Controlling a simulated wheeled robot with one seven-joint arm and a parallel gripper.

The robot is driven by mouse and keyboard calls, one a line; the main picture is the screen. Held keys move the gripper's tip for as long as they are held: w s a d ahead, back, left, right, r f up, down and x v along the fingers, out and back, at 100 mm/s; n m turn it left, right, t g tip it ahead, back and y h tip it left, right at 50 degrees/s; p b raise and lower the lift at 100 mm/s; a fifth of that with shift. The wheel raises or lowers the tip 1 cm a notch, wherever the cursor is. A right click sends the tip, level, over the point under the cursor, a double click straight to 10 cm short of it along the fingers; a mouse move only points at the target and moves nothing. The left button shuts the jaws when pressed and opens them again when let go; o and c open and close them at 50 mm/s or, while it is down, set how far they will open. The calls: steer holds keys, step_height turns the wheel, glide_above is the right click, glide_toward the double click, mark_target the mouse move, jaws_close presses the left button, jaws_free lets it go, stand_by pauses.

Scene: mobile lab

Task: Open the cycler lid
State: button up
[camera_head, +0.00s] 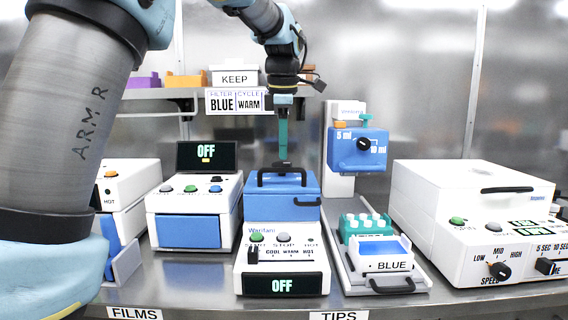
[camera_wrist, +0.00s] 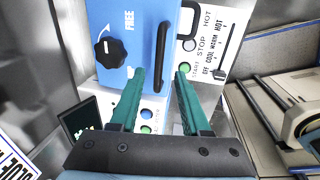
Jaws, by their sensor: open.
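The cycler is a white unit with a blue lid (camera_head: 270,208) and a front panel (camera_head: 282,258) whose display reads OFF. The lid appears closed. My gripper (camera_head: 283,158) points down just above the lid, close to the top handle.
A white machine with a blue front (camera_head: 190,230) stands left of the cycler. A large white machine (camera_head: 470,205) is farther right. A shelf (camera_head: 165,93) runs behind.

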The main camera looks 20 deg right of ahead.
mark_target(283, 169)
steer(key=shift+w+d+f, duration=0.1)
steer(key=shift+w+f, duration=0.15)
steer(key=shift+f, duration=0.85)
steer(key=shift+w+d+f, duration=0.1)
steer(key=shift+w+f, duration=0.1)
steer(key=shift+f, duration=0.9)
jaws_close()
